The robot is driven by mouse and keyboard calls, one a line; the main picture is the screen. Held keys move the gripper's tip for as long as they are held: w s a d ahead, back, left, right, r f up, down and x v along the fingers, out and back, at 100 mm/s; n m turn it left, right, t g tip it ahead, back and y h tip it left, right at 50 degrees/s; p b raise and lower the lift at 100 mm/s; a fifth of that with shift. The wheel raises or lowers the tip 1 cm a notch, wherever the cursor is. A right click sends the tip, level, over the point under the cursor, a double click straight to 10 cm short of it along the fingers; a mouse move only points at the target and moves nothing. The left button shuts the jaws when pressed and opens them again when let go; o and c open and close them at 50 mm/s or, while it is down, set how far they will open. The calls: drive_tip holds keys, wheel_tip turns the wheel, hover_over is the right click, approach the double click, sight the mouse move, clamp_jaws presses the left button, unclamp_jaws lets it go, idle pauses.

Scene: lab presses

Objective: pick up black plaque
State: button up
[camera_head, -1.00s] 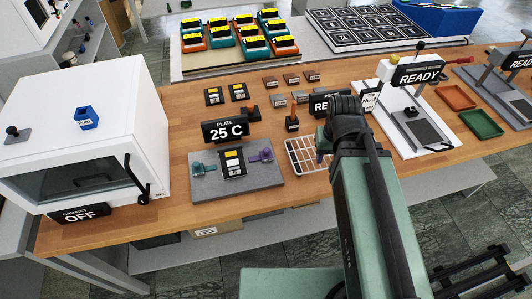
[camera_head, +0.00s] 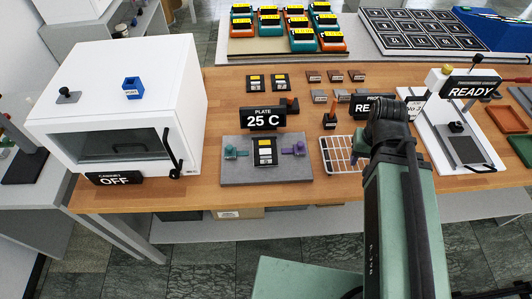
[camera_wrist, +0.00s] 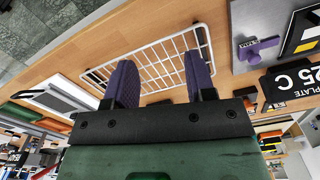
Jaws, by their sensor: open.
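A small black plaque (camera_head: 265,152) with yellow and white marks lies on the grey plate (camera_head: 240,175), between a teal clamp (camera_head: 231,152) and a purple clamp (camera_head: 298,149). Two similar black plaques (camera_head: 253,82) (camera_head: 279,81) lie side by side on the wooden bench behind it. In the wrist view, my gripper (camera_wrist: 160,75) is open and empty, its purple fingers apart over the white wire rack (camera_wrist: 152,58). The purple clamp (camera_wrist: 258,46) and part of a plaque (camera_wrist: 304,38) show at that view's upper right. In the head view my arm hides the fingers.
A white cabinet (camera_head: 120,95) reading OFF stands left. The 25 C sign (camera_head: 263,118) stands behind the plate. Small grey and brown blocks (camera_head: 335,76) lie behind the rack. A white press (camera_head: 440,135) with a READY sign stands right. Bare wood (camera_head: 225,95) shows between cabinet and plaques.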

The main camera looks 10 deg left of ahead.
drive_tip(key=shift+o, duration=0.3)
drive_tip(key=o, duration=0.9)
